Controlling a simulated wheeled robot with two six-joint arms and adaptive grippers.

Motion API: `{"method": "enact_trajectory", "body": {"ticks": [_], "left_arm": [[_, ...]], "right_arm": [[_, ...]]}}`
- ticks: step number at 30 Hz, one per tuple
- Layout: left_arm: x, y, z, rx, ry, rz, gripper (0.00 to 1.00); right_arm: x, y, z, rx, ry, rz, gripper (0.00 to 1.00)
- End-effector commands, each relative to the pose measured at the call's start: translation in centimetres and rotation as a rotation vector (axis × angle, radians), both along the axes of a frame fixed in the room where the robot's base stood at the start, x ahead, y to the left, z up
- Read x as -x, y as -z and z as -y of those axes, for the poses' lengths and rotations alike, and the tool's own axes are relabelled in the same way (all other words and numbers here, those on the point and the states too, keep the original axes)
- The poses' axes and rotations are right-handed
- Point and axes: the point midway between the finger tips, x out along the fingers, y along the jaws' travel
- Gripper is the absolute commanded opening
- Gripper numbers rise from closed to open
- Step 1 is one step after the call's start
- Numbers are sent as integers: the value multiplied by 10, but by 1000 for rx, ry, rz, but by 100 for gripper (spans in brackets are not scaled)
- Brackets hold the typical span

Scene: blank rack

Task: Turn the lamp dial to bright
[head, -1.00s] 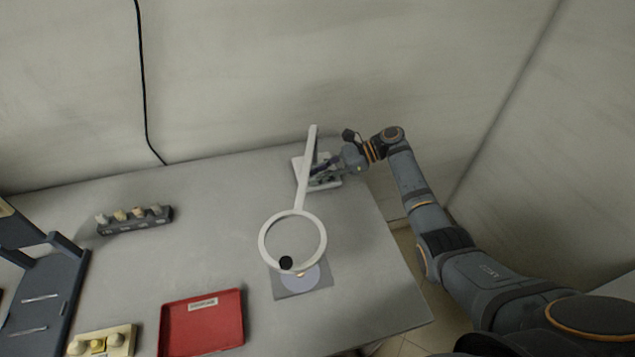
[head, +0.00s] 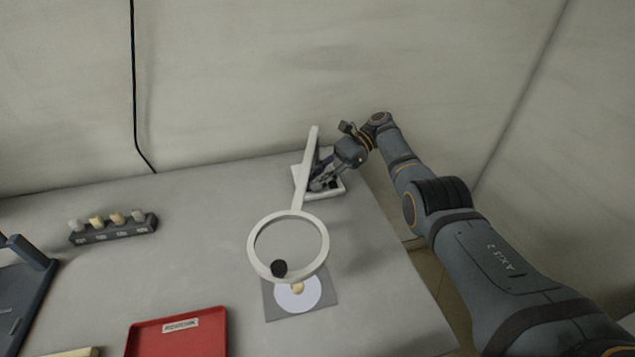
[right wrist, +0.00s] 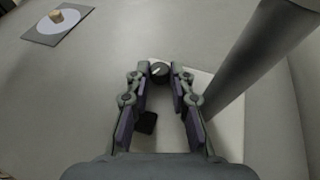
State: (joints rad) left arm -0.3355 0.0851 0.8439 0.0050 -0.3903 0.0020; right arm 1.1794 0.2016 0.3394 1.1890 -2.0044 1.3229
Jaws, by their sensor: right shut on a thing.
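The dark round dial (right wrist: 160,70) with a pale pointer line sits on the base in the right wrist view. My right gripper (head: 318,184) is at the base, and its fingertips (right wrist: 160,78) are shut on the dial from both sides. The dial is hidden by the gripper in the head view. The dial's scale marks cannot be read. My left gripper is not in view.
A grey mat (head: 328,312) with a pale disc and a small tan thing lies under the ring. A red tray (head: 180,345), a dark rack with several pegs (head: 115,232) and a dark stand (head: 15,300) are at left. The wrist view shows a dark square (right wrist: 146,122) between the fingers.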

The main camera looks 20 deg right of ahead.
Motion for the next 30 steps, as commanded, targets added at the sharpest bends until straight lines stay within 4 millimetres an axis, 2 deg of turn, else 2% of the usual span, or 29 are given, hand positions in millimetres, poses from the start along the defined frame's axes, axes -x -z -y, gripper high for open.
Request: {"method": "enact_trajectory", "body": {"ticks": [14,15,20,30], "left_arm": [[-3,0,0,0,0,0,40],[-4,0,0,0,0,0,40],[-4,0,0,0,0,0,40],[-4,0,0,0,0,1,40]], "right_arm": [[0,1,0,1,-7,-1,0],[0,1,0,1,-7,-1,23],[0,1,0,1,-6,-1,45],[-1,-1,0,0,-3,4,45]]}}
